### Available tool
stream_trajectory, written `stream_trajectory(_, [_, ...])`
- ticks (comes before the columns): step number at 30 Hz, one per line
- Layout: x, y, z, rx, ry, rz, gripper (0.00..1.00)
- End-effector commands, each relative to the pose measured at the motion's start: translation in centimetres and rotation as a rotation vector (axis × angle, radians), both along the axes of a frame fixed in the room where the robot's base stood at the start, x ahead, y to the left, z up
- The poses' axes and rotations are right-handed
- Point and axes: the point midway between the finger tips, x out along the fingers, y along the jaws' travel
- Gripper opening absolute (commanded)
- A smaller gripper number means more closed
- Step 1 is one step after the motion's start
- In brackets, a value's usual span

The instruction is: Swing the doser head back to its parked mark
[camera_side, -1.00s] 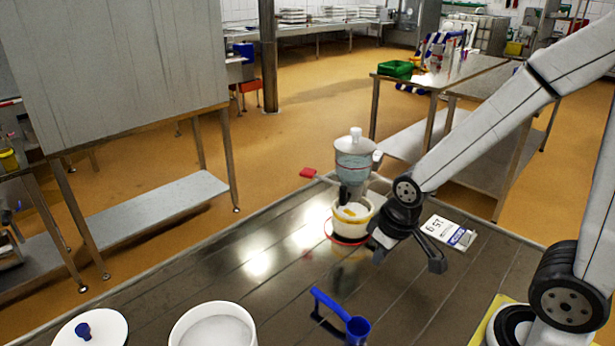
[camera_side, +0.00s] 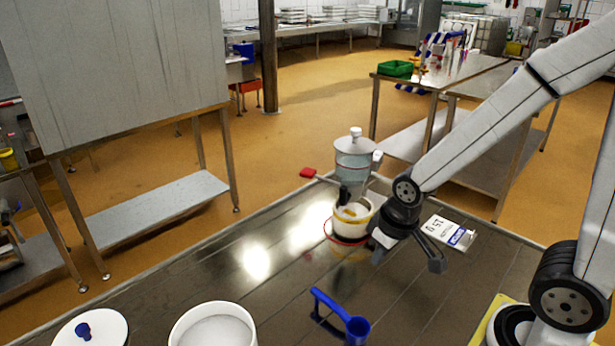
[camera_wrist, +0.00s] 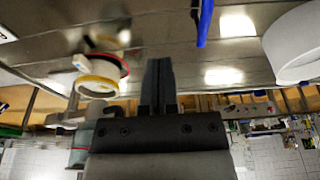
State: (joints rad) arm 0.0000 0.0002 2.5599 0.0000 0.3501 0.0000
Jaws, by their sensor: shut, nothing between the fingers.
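The doser head is a clear hopper (camera_side: 353,160) with a white knobbed lid and a dark spout. Its spout hangs over a cream, yellow-rimmed mould (camera_side: 352,215) in a red ring at the table's far edge. A small red piece (camera_side: 308,172) sticks out left of the hopper; I cannot tell whether it is the parked mark. My gripper (camera_side: 436,262) is right of the mould, apart from the doser, empty. In the wrist view its fingers (camera_wrist: 158,75) are together, with the yellow-rimmed ring (camera_wrist: 97,85) to their left.
A white card or display (camera_side: 449,232) lies behind and right of my gripper. A white tub (camera_side: 212,328) and a lid with blue knob (camera_side: 88,328) are front left. The table's left middle is clear.

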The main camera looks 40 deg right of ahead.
Motion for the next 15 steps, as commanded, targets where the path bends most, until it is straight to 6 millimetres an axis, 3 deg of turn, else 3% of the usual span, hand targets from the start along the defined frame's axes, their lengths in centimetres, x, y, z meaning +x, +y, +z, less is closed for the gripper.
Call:
stream_trajectory(7, [0.0,0.0,0.0,0.0,0.0,0.0,0.03])
stream_trajectory(12, [0.4,0.1,0.0,0.005,-0.013,-0.005,0.57])
stream_trajectory(13, [0.5,0.2,0.0,0.009,-0.019,-0.007,0.62])
stream_trajectory(15, [1.2,0.5,-0.1,0.018,-0.042,-0.015,0.62])
